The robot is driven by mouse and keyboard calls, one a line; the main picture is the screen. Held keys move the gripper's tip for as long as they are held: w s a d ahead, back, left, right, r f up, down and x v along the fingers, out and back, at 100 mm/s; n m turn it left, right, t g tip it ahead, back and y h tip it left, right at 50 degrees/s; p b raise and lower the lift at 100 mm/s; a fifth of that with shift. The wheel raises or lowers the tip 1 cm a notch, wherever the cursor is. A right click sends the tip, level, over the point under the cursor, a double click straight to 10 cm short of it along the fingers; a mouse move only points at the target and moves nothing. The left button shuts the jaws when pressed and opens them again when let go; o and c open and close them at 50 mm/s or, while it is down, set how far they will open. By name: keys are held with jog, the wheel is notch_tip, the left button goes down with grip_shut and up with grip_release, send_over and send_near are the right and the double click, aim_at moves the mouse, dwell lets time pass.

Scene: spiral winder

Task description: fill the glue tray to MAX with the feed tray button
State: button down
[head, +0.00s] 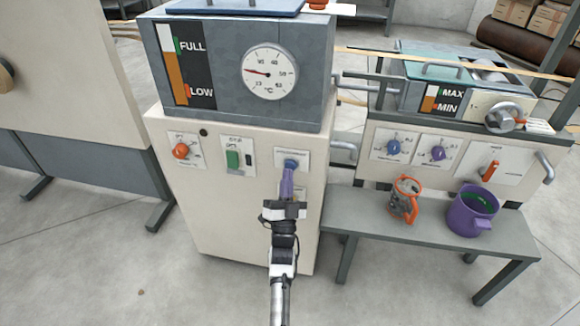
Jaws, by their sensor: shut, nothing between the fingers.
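The feed panel (293,155) on the front of the cream cabinet carries a round blue button (291,163); its label is too small to read. My gripper (288,172) is shut and empty, with its purple fingers pointing up at the blue button. The tips overlap the button's lower edge; I cannot tell whether they press it. The glue tray (470,78) is at the right, with a MAX/MIN gauge (430,100) on its front. The gauge's orange column appears to stand between MIN and MAX, with white above it.
The grey tank (220,80) above the cabinet has a FULL/LOW gauge (172,68) and a temperature dial (269,72). An orange knob (181,151) and green switch (232,159) sit left of the button. A bench (350,212) at right holds an orange-handled mug (405,197) and purple pot (472,215).

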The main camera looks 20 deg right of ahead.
jog(key=shift+s+a, duration=0.15)
jog(key=shift+s, duration=0.05)
